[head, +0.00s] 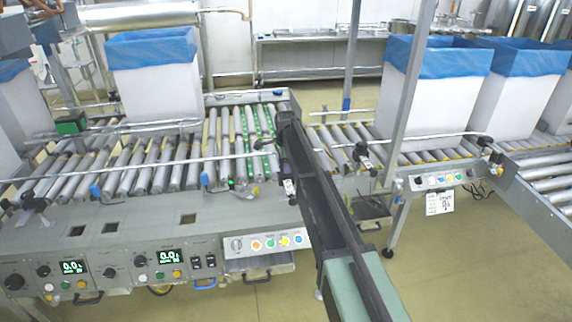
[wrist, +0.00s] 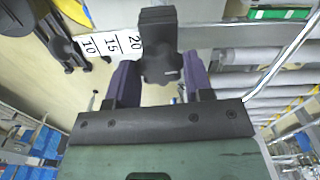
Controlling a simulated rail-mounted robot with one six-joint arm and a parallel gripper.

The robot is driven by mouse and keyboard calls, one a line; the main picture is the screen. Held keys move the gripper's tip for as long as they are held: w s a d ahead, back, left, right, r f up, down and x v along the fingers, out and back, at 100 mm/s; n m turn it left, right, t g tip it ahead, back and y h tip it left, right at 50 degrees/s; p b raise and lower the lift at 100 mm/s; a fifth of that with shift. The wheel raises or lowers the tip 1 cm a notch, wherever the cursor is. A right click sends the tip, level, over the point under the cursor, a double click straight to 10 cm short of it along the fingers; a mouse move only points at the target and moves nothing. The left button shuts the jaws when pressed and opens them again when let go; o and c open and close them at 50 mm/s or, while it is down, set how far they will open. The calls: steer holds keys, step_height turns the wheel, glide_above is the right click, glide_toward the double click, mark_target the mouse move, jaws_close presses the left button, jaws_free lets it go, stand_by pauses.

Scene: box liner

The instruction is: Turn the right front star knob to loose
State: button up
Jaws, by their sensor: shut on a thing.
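The black star knob (wrist: 160,68) sits upright in the picture between the two purple-grey fingers of my gripper (wrist: 160,82) in the wrist view. The fingers are closed on its lower part, one on each side. A white scale (wrist: 112,45) marked 10, 15 and 20 lies just left of the knob. In the head view my dark arm reaches to the conveyor's front edge and hides much of the knob and fingers. A small white scale tag (head: 289,187) shows beside the arm there.
A metal guide rail (head: 150,157) runs along the roller conveyor (head: 150,178). Another black knob (head: 365,155) stands to the right. A control panel (head: 265,242) lies below the front edge. White boxes with blue liners (head: 155,90) stand on the rollers.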

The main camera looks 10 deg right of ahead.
steer(key=n, duration=0.8)
steer(key=shift+n, duration=0.3)
steer(key=n, duration=0.3)
steer(key=shift+n, duration=0.3)
steer(key=n, duration=0.4)
steer(key=shift+n, duration=0.3)
steer(key=n, duration=0.3)
steer(key=shift+n, duration=0.3)
steer(key=n, duration=0.9)
steer(key=shift+n, duration=1.8)
